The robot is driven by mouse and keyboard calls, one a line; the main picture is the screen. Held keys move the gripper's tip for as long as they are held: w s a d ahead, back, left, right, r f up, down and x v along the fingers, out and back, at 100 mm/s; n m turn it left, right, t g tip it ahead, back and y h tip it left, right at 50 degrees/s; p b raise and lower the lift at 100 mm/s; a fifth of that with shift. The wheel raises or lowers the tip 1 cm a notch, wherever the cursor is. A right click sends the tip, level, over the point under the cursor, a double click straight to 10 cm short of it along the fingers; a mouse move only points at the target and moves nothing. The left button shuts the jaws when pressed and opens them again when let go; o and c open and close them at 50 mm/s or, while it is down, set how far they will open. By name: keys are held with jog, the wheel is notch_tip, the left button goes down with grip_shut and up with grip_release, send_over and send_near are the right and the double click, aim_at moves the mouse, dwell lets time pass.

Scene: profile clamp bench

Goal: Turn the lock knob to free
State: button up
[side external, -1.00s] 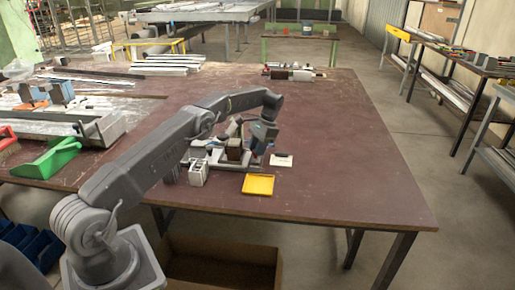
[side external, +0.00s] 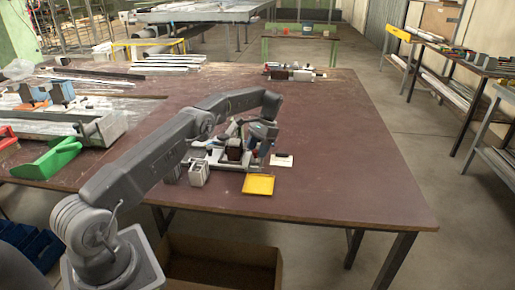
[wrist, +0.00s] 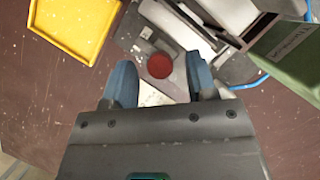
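A round red knob (wrist: 160,66) sits on a grey plate of the clamp fixture (wrist: 143,42) in the wrist view; I take it for the lock knob. My gripper (wrist: 161,80) is open. Its two blue fingertips are apart, one to the left and one to the right of the knob, with a visible gap on each side. I cannot tell how far above the knob they are. In the side view my gripper (side external: 262,148) is over the right end of the clamp fixture (side external: 215,158), and the knob cannot be made out there.
A yellow tray (side external: 258,185) lies in front of the fixture; it also shows in the wrist view (wrist: 75,22). A dark green block (wrist: 288,48) and a blue hose (wrist: 248,84) are close right of my fingers. A white card (side external: 281,160) lies to the right. The table's right side is clear.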

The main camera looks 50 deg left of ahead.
dwell(0.3)
